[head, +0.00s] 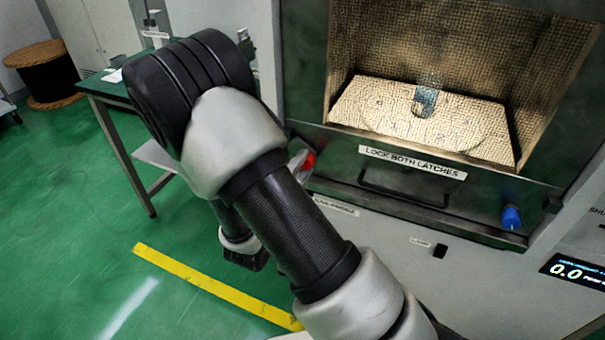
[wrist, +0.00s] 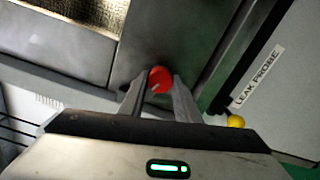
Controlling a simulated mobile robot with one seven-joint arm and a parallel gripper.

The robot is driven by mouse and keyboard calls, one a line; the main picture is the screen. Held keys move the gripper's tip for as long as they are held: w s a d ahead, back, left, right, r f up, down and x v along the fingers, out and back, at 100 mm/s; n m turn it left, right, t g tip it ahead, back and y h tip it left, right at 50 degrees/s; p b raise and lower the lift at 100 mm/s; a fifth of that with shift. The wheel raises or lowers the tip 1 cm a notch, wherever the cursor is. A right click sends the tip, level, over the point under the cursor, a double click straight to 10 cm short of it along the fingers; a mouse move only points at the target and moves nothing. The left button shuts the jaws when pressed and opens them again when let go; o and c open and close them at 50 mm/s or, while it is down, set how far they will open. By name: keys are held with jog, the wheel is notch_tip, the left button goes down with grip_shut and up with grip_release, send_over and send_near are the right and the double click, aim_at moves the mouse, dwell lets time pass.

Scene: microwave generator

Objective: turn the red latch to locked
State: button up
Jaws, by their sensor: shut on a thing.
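The red latch (wrist: 160,78) is a round red knob with a short pale mark on its face, near the corner of the machine's front. In the wrist view my gripper (wrist: 158,92) has its two fingers on either side of the red knob, shut on it. In the head view a bit of the red latch (head: 309,162) shows beside my arm, which hides most of my gripper. A blue latch (head: 511,217) sits at the lower right of the door. The label "LOCK BOTH LATCHES" (head: 412,162) is on the door between them.
A dark door handle (head: 405,192) runs below the label. A yellow knob (wrist: 236,121) and a "LEAK PROBE" label (wrist: 257,77) are right of my gripper in the wrist view. A green-topped table (head: 104,84) stands at the left. Green floor is open at the lower left.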

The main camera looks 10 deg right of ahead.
jog(key=shift+m+b, duration=0.45)
jog(key=shift+m, duration=0.15)
jog(key=o, duration=1)
jog(key=shift+o, duration=0.2)
jog(key=p+v, duration=0.1)
jog(key=v, duration=1.6)
jog(key=shift+s+a, duration=0.15)
jog(key=shift+s, duration=0.05)
jog(key=shift+r, duration=0.15)
